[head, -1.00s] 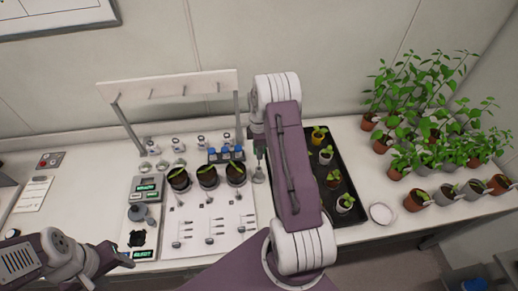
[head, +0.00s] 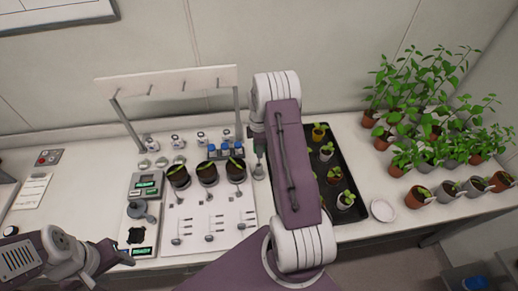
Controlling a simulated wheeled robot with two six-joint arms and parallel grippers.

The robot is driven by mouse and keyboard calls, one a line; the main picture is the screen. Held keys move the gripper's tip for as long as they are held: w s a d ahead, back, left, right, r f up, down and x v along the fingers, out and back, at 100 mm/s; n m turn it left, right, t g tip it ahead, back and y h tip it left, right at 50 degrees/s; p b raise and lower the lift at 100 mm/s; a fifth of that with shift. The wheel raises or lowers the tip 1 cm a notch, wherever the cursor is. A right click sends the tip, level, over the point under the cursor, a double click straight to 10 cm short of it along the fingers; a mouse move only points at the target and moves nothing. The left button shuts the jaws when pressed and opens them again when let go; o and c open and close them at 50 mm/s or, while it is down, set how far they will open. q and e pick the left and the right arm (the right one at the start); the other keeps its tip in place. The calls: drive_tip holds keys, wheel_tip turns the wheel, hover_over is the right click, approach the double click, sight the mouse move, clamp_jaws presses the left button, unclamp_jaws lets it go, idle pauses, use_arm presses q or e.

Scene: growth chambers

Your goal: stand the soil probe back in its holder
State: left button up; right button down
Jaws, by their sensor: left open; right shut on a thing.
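My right gripper (head: 258,146) hangs beside the right edge of the white mat, pointing down, partly hidden by my own arm. It is shut on a thin grey upright piece (head: 259,162), which looks like the soil probe; its lower end is at or just above the bench, and I cannot tell if it touches. No holder for it can be made out with certainty. A grey round cup-like part (head: 139,209) sits on the panel at the left of the mat. My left gripper (head: 124,256) is open and empty at the lower left, near the bench's front edge.
A black tray (head: 346,216) of seedlings lies right of my arm. A white dish (head: 382,210) and potted plants (head: 418,197) stand further right.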

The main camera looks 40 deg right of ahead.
drive_tip(key=shift+f, duration=0.15)
idle(0.3)
drive_tip(key=shift+f+b, duration=2.6)
drive_tip(key=shift+f, duration=0.95)
drive_tip(key=c, duration=1)
unclamp_jaws()
drive_tip(key=shift+r, duration=0.1)
wheel_tip(320, 180, up, 9)
drive_tip(key=shift+f+b, duration=0.1)
drive_tip(key=shift+b, duration=1.05)
